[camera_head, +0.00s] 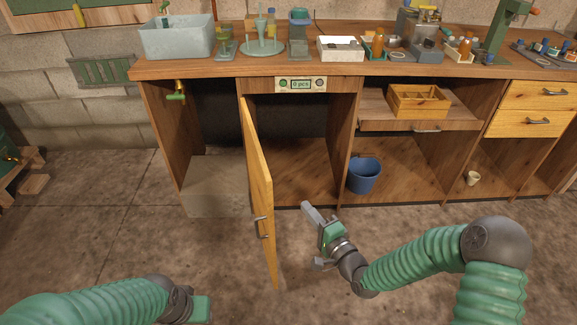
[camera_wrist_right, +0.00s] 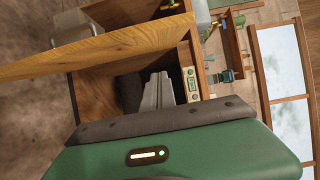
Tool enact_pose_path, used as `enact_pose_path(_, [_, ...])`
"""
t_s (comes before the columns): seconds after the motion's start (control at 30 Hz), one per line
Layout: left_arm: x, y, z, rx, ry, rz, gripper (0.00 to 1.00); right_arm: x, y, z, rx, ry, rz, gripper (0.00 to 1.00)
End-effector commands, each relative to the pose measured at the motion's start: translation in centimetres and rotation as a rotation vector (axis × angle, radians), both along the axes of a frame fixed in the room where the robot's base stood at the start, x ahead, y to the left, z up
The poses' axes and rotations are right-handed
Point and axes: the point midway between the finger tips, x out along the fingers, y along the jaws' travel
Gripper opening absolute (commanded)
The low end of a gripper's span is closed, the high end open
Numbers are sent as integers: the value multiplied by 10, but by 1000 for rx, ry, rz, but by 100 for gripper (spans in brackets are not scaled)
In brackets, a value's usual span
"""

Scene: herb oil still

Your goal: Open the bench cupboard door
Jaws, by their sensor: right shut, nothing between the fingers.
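The bench cupboard door (camera_head: 257,180) is a light wooden panel. It stands swung wide open toward me, hinged at the compartment's left side. Its grey handle (camera_head: 262,229) is low on the door near its free edge. My right gripper (camera_head: 307,207) is in front of the open compartment, to the right of the door and apart from the handle. It is shut and empty. In the right wrist view its fingers (camera_wrist_right: 158,92) lie together, with the door (camera_wrist_right: 100,50) beside them. My left gripper (camera_head: 200,308) shows at the bottom left; its fingers are hidden.
The open compartment (camera_head: 300,165) looks empty. A blue bucket (camera_head: 364,175) stands in the compartment to its right, under a pulled-out shelf with a wooden tray (camera_head: 419,101). A pale block (camera_head: 215,186) is left of the door. The floor in front is clear.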

Motion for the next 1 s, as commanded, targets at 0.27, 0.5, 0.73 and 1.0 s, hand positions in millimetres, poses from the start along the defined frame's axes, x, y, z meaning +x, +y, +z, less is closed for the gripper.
enact_pose_path(0.27, [-1, 0, -16, 0, 2, 0, 36, 28, 17, -4, 18, 4, 10, 0])
enact_pose_path(0.5, [-1, 0, -36, 0, 1, 0, 36, 75, 42, -5, 17, 3, 9, 0])
enact_pose_path(0.73, [-1, 0, -51, 0, 1, 0, 36, 81, 74, -3, 16, 5, 10, 0])
enact_pose_path(1.0, [-1, 0, -53, 0, 1, 0, 36, 78, 86, -1, 16, 6, 6, 0])
